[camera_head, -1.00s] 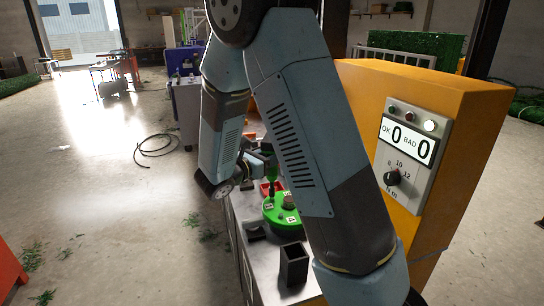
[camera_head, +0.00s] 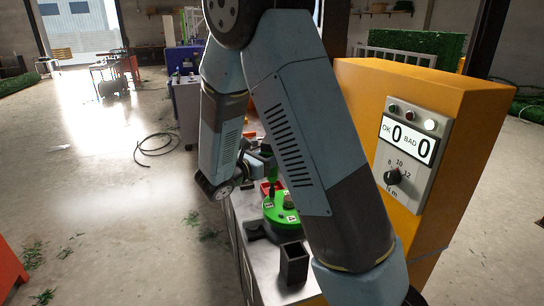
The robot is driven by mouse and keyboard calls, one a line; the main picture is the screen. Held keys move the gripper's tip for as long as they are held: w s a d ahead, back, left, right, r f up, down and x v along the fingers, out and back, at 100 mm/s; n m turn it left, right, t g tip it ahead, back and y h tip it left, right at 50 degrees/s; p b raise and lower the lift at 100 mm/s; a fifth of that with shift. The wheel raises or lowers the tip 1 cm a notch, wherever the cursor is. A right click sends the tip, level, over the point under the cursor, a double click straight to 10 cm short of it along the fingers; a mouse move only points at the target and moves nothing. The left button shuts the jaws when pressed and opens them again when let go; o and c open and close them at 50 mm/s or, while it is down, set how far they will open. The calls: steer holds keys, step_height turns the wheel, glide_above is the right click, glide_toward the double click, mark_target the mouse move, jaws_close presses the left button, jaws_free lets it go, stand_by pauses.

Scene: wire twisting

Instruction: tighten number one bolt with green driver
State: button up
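A round green plate (camera_head: 282,221) with small white number labels lies on the grey workbench (camera_head: 258,268). The green driver (camera_head: 271,168) stands upright over the plate's back left part, below my gripper (camera_head: 262,160). My gripper is small and mostly behind my own arm, so its fingers do not show clearly. I cannot tell whether the driver's tip touches a bolt. The number one bolt cannot be made out, and my arm covers the plate's right side.
An orange cabinet (camera_head: 470,130) stands right of the bench. Its panel (camera_head: 409,150) reads OK 0 and BAD 0, with a dial below. A dark open square holder (camera_head: 293,263) stands in front of the plate. A red tray (camera_head: 266,188) sits behind it.

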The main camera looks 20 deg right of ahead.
steer(key=shift+f, duration=0.8)
stand_by(1.9)
steer(key=shift+r, duration=2.55)
